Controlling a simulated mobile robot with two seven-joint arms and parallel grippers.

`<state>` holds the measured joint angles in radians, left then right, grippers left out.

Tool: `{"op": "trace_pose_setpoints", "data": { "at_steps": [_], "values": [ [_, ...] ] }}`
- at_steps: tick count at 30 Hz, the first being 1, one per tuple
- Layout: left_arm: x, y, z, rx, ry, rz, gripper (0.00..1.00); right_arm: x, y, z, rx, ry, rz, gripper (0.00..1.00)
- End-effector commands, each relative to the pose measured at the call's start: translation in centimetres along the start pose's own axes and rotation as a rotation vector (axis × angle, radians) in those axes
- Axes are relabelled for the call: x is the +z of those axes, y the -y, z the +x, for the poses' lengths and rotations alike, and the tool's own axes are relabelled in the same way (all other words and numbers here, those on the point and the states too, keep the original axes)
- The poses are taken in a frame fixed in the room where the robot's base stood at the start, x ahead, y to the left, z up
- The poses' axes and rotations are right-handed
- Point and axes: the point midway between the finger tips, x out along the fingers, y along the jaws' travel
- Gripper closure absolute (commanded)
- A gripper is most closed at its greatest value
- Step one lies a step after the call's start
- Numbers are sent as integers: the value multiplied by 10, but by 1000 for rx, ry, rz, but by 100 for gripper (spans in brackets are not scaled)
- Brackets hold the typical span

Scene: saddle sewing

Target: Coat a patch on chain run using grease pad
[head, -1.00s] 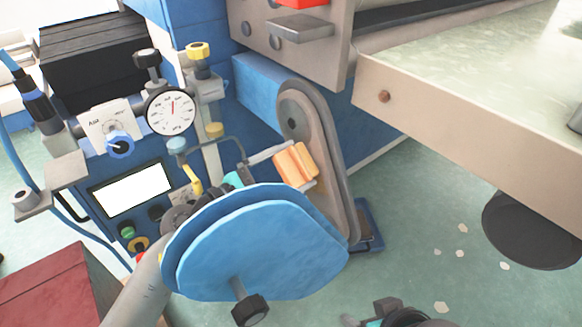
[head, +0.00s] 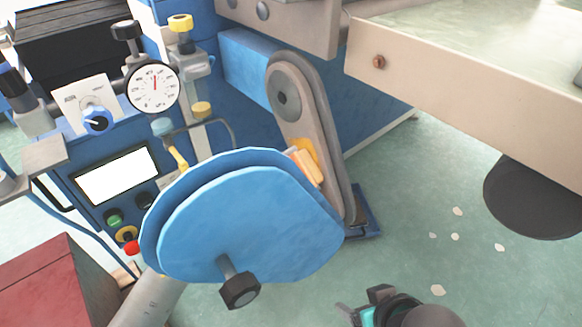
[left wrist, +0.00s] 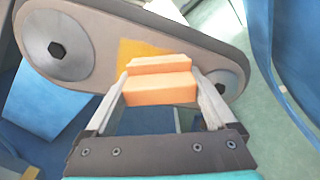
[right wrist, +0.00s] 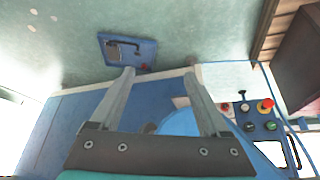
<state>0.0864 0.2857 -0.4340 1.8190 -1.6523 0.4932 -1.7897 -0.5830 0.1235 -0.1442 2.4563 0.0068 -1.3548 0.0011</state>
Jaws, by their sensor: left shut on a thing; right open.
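The chain run (head: 290,90) is a long, rounded grey-brown plate with a dark rim and a round hub, standing tilted in the head view. It crosses the top of the left wrist view (left wrist: 90,40). A yellow patch (left wrist: 135,52) shows on its face. My left gripper (left wrist: 162,88) is shut on the orange grease pad (left wrist: 160,90), which overlaps the patch's lower edge; contact is unclear. In the head view the pad (head: 307,170) is partly hidden by a blue cover, as is my left gripper. My right gripper (right wrist: 158,75) is open and empty, low in the head view.
The large blue rounded cover (head: 245,220) with a black knob stands in front of the chain run. A dial gauge (head: 153,87) and control panel (head: 118,175) are at left. A pale tabletop (head: 480,80) juts in at right.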

Motion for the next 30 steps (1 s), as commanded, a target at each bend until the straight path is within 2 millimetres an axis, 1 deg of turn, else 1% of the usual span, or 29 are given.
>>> {"op": "trace_pose_setpoints", "data": {
  "at_steps": [1, 3, 6, 10, 14, 24, 30],
  "values": [
    [-3, 8, 0, -3, 1, -1, 55, 3, 0, 5, 0, 0, 0, 21],
    [-5, 12, 0, -3, 1, -1, 55, 4, 0, 8, 0, 0, 0, 21],
    [-6, 16, 0, -2, 1, 0, 55, 5, 0, 9, 0, 0, 0, 21],
    [-5, 14, -1, -1, 2, 0, 55, 4, 0, 8, 0, 0, 0, 21],
    [-2, 8, -1, 0, 1, 0, 55, 2, 0, 5, 0, 0, 0, 21],
    [9, -20, 0, 1, 1, 2, 55, -5, 0, -9, 0, 0, 0, 21],
    [10, -25, 0, 2, 1, 1, 55, -6, 0, -10, 0, 0, 0, 21]
  ]
}}
